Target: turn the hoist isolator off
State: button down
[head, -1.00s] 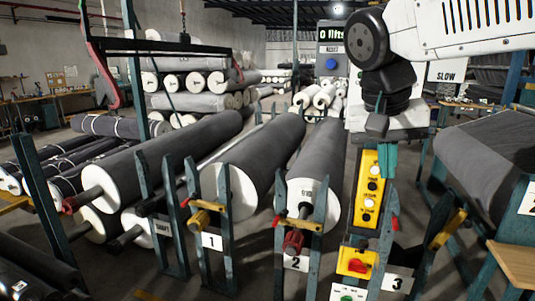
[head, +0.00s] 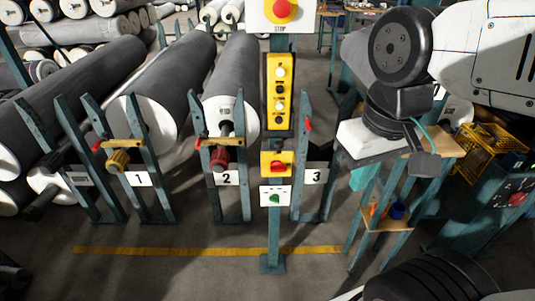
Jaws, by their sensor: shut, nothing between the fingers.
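A yellow box with a red rotary handle (head: 278,164), which looks like the isolator, is on a teal post in the middle of the head view. The handle seems to lie roughly sideways; its markings are too small to read. The fingers are shut and empty, apart from the box. Nothing covers the box or its handle.
Above the box are a yellow button panel (head: 281,92) and a red STOP button (head: 284,9). Below is a white plate with a green knob (head: 274,197). Numbered roll stands (head: 145,170) are left. A wooden-topped stand (head: 388,220) is right. Floor in front is clear.

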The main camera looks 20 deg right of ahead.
aim_at(276, 166)
jog(key=z, duration=1.55)
jog(key=k, duration=1.2)
jog(key=u, duration=1.5)
jog(key=i, duration=0.5)
jog(key=z, duration=0.05)
